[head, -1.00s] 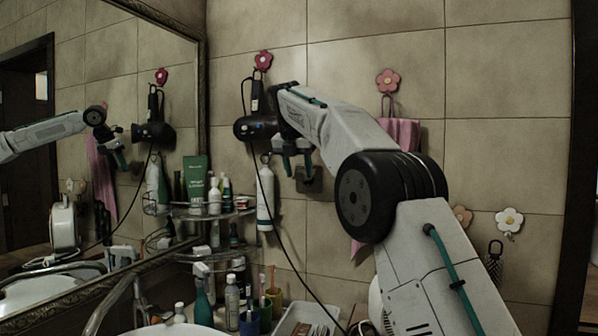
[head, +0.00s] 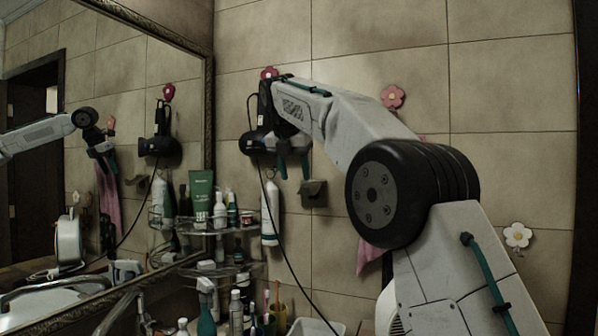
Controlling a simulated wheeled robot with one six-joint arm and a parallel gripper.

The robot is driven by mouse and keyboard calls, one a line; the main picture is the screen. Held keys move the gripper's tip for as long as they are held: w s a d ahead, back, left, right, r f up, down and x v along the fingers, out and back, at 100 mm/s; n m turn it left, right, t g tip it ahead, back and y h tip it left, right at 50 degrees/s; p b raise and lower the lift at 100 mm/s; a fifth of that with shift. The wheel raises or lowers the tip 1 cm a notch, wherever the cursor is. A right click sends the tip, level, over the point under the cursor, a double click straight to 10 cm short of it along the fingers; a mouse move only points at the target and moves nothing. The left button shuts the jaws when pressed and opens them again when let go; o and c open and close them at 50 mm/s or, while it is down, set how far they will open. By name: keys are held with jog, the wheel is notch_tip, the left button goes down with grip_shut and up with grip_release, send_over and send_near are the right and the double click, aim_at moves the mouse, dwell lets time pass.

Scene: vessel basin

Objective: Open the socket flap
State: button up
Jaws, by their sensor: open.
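The socket (head: 313,198) is a small dark grey-brown box on the tiled wall, right of the white bottle. Its flap (head: 311,186) shows as a plate at the top that seems to stick out from the wall; how far it is raised is hard to tell. My gripper (head: 293,168) has two teal fingers pointing down, spread apart with nothing seen between them. It is just above and left of the socket in the head view, and I cannot tell whether it touches the flap. The socket also shows dimly in the mirror.
A black hair dryer (head: 258,140) hangs left of my gripper, its cable running down. A white bottle (head: 270,212) hangs below it. A corner shelf (head: 216,229) holds several bottles. A mirror (head: 105,120) fills the left. A pink towel (head: 369,258) hangs behind my arm.

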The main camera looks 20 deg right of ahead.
jog(key=s+a, duration=0.4)
jog(key=s, duration=0.1)
jog(key=shift+s+a, duration=0.2)
jog(key=shift+a, duration=0.1)
jog(key=shift+c, duration=0.4)
